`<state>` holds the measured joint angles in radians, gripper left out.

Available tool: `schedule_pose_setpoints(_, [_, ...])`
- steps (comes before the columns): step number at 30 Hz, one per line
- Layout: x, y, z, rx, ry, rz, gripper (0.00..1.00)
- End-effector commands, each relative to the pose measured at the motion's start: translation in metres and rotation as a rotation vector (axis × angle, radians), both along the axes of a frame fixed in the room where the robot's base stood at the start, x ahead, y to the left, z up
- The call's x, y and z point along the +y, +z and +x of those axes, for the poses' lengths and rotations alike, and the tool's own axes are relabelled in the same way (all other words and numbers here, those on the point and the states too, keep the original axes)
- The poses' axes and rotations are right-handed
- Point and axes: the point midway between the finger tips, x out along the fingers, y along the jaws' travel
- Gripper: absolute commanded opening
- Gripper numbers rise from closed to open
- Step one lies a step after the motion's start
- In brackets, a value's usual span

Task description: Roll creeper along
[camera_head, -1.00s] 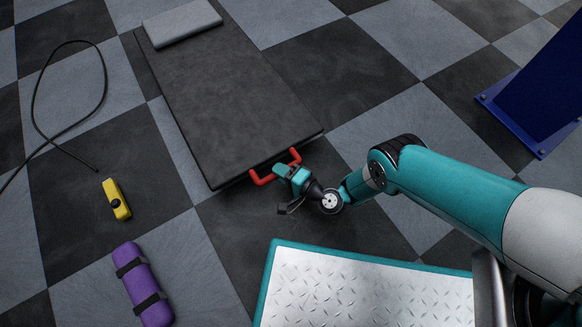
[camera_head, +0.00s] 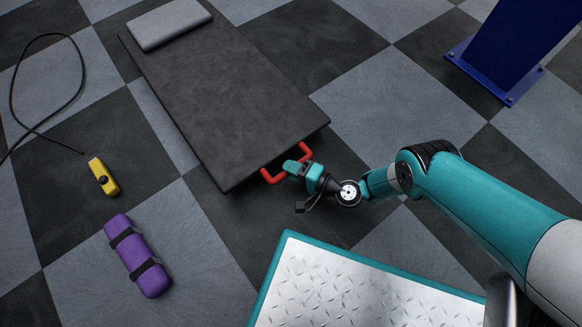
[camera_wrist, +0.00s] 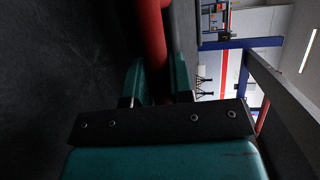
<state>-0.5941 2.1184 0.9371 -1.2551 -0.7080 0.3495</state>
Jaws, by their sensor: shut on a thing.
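The creeper (camera_head: 225,95) is a long, low dark board lying on the checkered floor, with a grey headrest (camera_head: 169,24) at its far end. A red handle (camera_head: 270,177) sticks out from its near end. My gripper (camera_head: 296,167) is at that handle, and its teal jaws are shut on the bar. In the wrist view the red handle (camera_wrist: 152,40) runs between the two fingers of my gripper (camera_wrist: 155,80). The creeper's wheels are hidden under the board.
A yellow device (camera_head: 103,177) and a purple strapped roll (camera_head: 137,256) lie on the floor at left, near a black cable (camera_head: 47,134). A blue post base (camera_head: 500,75) stands at upper right. Floor between the creeper and post is clear.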

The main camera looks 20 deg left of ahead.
Motion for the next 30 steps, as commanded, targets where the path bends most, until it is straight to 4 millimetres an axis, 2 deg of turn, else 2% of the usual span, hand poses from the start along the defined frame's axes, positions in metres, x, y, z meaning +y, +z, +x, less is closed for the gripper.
schedule_pose_setpoints(5, [0.000,-0.001,-0.004,0.007,0.009,-0.001,0.00])
schedule_pose_setpoints(6, [0.000,-0.001,-0.004,0.007,0.009,-0.001,0.28])
schedule_pose_setpoints(9, [0.000,-0.001,-0.002,0.006,0.006,-0.002,0.46])
schedule_pose_setpoints(23, [-0.001,0.000,0.000,0.002,0.001,-0.002,0.46])
schedule_pose_setpoints(26, [-0.007,0.002,-0.001,0.002,-0.001,-0.003,0.46])
schedule_pose_setpoints(30, [-0.029,0.009,-0.004,0.005,-0.005,-0.004,0.46])
